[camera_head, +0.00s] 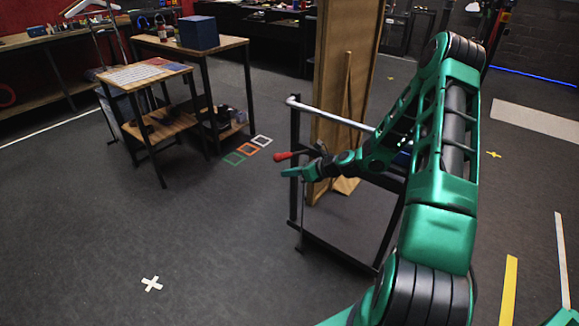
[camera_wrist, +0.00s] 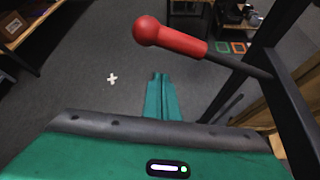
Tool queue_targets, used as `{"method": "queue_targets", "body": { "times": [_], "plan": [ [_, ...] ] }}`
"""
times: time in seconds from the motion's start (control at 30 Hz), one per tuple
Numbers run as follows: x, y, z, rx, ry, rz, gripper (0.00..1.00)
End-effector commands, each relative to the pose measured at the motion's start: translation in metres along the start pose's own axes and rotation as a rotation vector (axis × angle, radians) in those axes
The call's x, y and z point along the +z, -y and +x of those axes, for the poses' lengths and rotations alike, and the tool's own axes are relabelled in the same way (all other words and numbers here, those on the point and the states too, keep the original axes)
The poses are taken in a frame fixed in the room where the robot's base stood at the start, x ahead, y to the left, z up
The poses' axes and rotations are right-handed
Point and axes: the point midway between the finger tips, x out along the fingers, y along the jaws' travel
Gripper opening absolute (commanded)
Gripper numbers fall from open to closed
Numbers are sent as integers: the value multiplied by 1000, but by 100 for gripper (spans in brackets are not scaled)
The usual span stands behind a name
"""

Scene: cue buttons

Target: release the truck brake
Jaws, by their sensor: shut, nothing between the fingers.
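The truck is a black frame (camera_head: 295,190) with a silver bar (camera_head: 330,115) at its top, standing at the middle right in the head view. Its brake lever has a red grip (camera_head: 283,156) pointing left from the frame; in the wrist view the red grip (camera_wrist: 180,40) with its round knob crosses the upper middle, on a dark rod. My green gripper (camera_head: 285,172) is shut and empty just below the red grip in the head view. In the wrist view my gripper's fingers (camera_wrist: 159,78) are together below the grip, apart from it in the picture. My arm hides part of the truck.
Tall wooden boards (camera_head: 338,75) stand at the truck. A small table (camera_head: 150,74) and a table with a blue box (camera_head: 198,32) stand at the left. Coloured floor squares (camera_head: 247,151) lie between. The floor at front left is clear, with a white cross (camera_head: 151,284).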

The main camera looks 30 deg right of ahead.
Motion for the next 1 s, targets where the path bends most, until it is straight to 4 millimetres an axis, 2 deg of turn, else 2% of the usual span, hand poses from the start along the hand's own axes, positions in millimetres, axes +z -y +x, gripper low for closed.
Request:
{"method": "queue_targets", "body": {
  "times": [0.03,0.5,0.7,1.0],
  "plan": [
    [2,4,-12,-6,1,-2,0],
    [-2,12,-86,-5,-3,0,0],
    [-3,14,-98,-4,-3,2,0],
    [-3,14,-99,-5,-3,2,0]
  ]
}}
